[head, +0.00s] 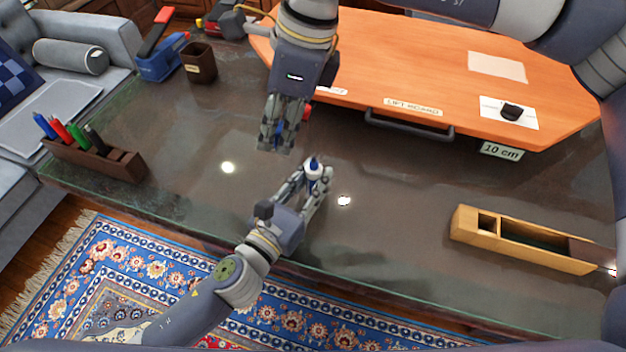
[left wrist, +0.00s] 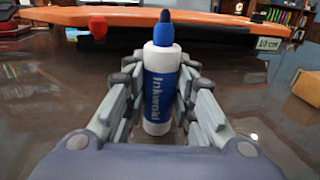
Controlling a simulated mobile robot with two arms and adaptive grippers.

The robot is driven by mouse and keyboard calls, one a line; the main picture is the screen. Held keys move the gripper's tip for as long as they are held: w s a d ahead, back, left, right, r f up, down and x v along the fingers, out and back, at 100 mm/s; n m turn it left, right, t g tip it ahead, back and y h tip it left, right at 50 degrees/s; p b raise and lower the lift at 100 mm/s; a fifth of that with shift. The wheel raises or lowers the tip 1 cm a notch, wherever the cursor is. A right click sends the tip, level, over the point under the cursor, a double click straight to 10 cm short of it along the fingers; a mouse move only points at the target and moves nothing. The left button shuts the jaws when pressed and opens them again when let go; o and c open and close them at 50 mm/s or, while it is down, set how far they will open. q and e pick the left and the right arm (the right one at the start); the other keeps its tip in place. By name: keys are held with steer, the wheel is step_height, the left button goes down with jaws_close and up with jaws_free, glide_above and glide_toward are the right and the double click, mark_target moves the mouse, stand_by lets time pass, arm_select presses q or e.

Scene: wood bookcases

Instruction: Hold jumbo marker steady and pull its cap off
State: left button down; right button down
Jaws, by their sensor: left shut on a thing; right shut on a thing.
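The jumbo marker (head: 313,164) stands upright in my left gripper (head: 318,176), whose fingers are shut around its body. In the left wrist view the marker (left wrist: 161,85) has a white body with a blue label, a narrower blue collar and a bare dark tip. My left gripper (left wrist: 160,108) clasps it from both sides there. My right gripper (head: 276,148) comes down from the top, up and left of the marker and apart from it. It is shut on the cap, which its fingers mostly hide.
An orange lift board (head: 440,65) with a dark handle (head: 410,125) lies behind. A wooden box (head: 520,240) is at right. A brown rack (head: 95,158) with several coloured markers and a dark cup (head: 199,65) are at left. A small red thing (left wrist: 98,27) is behind the marker. The middle glass is clear.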

arm_select(q)
steer(key=c, duration=1.3)
jaws_free()
steer(key=shift+f, duration=0.1)
steer(key=shift+s, duration=0.15)
steer(key=b+v, duration=0.2)
steer(key=v, duration=0.8)
steer(key=shift+s+a+b, duration=0.1)
steer(key=shift+a+b, duration=0.1)
steer(key=shift+b, duration=0.15)
steer(key=shift+s+a, duration=0.35)
steer(key=shift+s, duration=0.3)
arm_select(e)
steer(key=shift+f, duration=1.5)
